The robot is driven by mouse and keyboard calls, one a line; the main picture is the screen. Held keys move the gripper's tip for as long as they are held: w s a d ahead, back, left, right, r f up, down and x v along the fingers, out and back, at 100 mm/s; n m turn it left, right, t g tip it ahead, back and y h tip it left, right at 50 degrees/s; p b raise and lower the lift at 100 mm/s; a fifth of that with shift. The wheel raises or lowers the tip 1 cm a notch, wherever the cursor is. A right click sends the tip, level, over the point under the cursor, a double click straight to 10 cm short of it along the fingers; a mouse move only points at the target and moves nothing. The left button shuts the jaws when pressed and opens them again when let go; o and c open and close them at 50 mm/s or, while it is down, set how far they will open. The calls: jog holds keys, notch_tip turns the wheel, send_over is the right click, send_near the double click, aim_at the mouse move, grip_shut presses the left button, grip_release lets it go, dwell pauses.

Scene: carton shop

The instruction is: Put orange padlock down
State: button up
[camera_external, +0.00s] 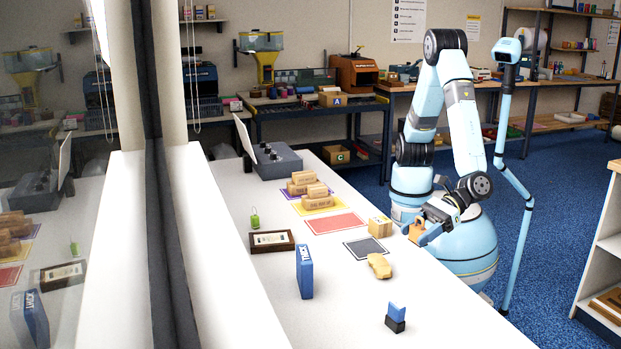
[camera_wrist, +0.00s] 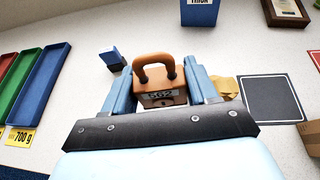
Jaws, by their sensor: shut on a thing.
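The orange padlock (camera_external: 416,235) is at my gripper (camera_external: 428,222) by the right edge of the white counter (camera_external: 340,320). In the wrist view the orange padlock (camera_wrist: 158,82) sits between the two blue fingers of my gripper (camera_wrist: 160,90), its shackle pointing away from the palm and a number plate on its body. My gripper is shut on the padlock's body. Its underside is hidden, and I cannot tell whether it touches the counter.
Near the padlock are a wooden cube (camera_external: 380,227), a black mat (camera_external: 369,248) and a yellow lump (camera_external: 379,266). A blue box (camera_external: 304,272), a blue-black block (camera_external: 396,318) and a plaque (camera_external: 271,241) stand nearby. The red mat (camera_external: 335,223) is bare.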

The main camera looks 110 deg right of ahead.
jog(key=w+a+f, duration=0.1)
jog(key=w+a, duration=0.1)
jog(key=w, duration=0.6)
jog(key=w+a+f, duration=0.1)
jog(key=w+a, duration=0.1)
jog(key=w, duration=0.5)
jog(key=m+h, duration=0.1)
send_over(321, 315)
notch_tip(321, 315, down, 2)
jog(key=f, duration=0.1)
jog(key=shift+w+f, duration=0.1)
jog(key=shift+f, duration=3.25)
jog(key=shift+f, duration=0.15)
jog(key=o, duration=1.3)
jog(key=v, duration=1.2)
jog(key=shift+a, duration=0.15)
